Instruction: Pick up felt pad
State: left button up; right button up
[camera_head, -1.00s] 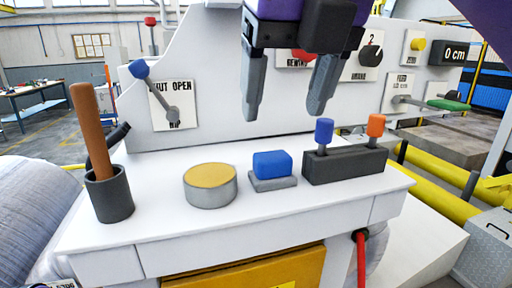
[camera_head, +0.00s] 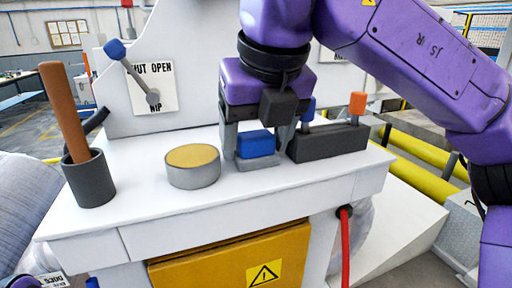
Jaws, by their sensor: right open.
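The felt pad (camera_head: 256,146) looks like a blue block on a flat grey base, resting on the white shelf (camera_head: 130,218). My right gripper (camera_head: 257,152) points down over it, fingers apart, one to the left and one to the right of the blue block. The fingers are open; I cannot tell whether either touches the block. The block's upper part is partly hidden by the gripper. My left gripper is not in view.
A dark holder (camera_head: 330,143) with blue and orange pegs stands close to the right of the pad. A round yellow-topped tin (camera_head: 193,168) is to the left. A dark cup (camera_head: 90,180) with a brown stick stands further left. The panel with a lever (camera_head: 133,72) rises behind.

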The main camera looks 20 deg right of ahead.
jog(key=c, duration=0.5)
jog(key=shift+w, duration=0.1)
jog(key=shift+c, duration=1.1)
jog(key=shift+r, duration=0.2)
notch_tip(320, 180, up, 2)
jog(key=shift+w+r, duration=0.1)
jog(key=s+d+r+p, duration=0.2)
jog(key=s+r+p, duration=0.1)
jog(key=s+r, duration=0.7)
jog(key=s, duration=0.4)
jog(key=shift+d+r+p, duration=0.15)
jog(key=shift+d+p, duration=0.05)
jog(key=shift+p, duration=0.15)
